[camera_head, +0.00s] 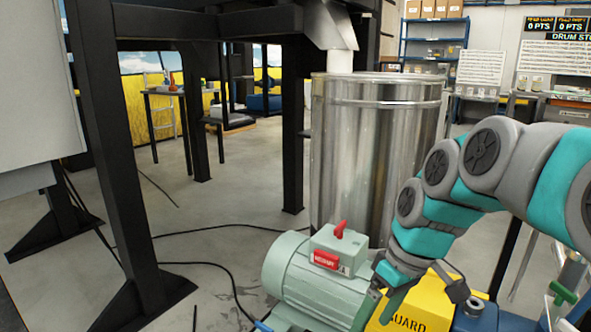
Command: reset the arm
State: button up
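My arm, teal and grey, comes in from the right edge and bends down towards the pump skid. My gripper (392,290) is at its lower end, pointing down, just right of the pale green motor (308,283) and over the yellow guard (425,305). The gripper is small and partly hidden by the wrist, so I cannot tell whether its fingers are open or shut.
A tall shiny steel drum (365,150) stands right behind the motor. Black steel frame legs (112,170) rise at the left. Dark cables lie on the grey floor (215,230). A green-handled valve (563,292) is at the lower right. Shelves (432,45) stand far back.

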jog(key=s+d+f+m+g+h+p, duration=0.1)
jog(key=s+f+m, duration=0.2)
jog(key=s, duration=0.6)
jog(key=s+d+f+m+h+p, duration=0.1)
jog(key=s+f+m, duration=0.3)
jog(key=s, duration=0.6)
jog(key=shift+s+f+g+h, duration=0.15)
jog(key=shift+g+h, duration=0.25)
jog(key=shift+h, duration=0.2)
